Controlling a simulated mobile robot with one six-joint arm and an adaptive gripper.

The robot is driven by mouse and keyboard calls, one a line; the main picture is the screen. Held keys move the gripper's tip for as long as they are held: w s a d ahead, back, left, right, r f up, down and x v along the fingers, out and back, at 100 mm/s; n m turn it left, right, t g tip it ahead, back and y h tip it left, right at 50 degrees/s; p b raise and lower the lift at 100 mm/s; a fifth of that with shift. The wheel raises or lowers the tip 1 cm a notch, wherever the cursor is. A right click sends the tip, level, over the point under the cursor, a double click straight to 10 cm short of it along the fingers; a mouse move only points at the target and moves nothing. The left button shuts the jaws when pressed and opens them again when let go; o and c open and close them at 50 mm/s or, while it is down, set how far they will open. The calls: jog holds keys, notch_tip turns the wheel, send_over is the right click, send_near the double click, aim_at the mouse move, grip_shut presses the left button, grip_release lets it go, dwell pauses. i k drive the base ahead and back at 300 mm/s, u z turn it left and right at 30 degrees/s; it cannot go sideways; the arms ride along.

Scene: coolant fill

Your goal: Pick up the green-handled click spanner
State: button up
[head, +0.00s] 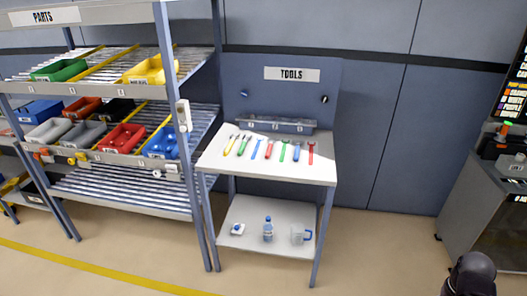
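A row of small hand tools with coloured handles lies on the white top of the tools table (222,163). Two green-handled tools show: one (243,147) in the left cluster beside a yellow-handled one, and one (282,152) right of the middle, between a red and a blue handle. They are too small here to tell which is the click spanner. No gripper fingers show in this view; a dark rounded part at the lower right corner looks like part of my arm.
A parts rack (190,180) with several coloured bins stands close left of the table. The lower shelf holds a bottle (268,230) and a clear jug (298,236). A grey machine (485,205) stands at right. The floor before the table is clear.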

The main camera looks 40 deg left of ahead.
aim_at(243, 147)
jog(key=z, duration=0.15)
jog(key=k, duration=0.65)
jog(key=z, duration=0.1)
jog(key=i, duration=1)
jog(key=u, duration=0.4)
jog(key=i, duration=0.85)
jog(key=u, duration=0.7)
jog(key=i, duration=0.55)
jog(key=u, duration=0.95)
jog(key=i, duration=0.75)
jog(key=u, duration=0.5)
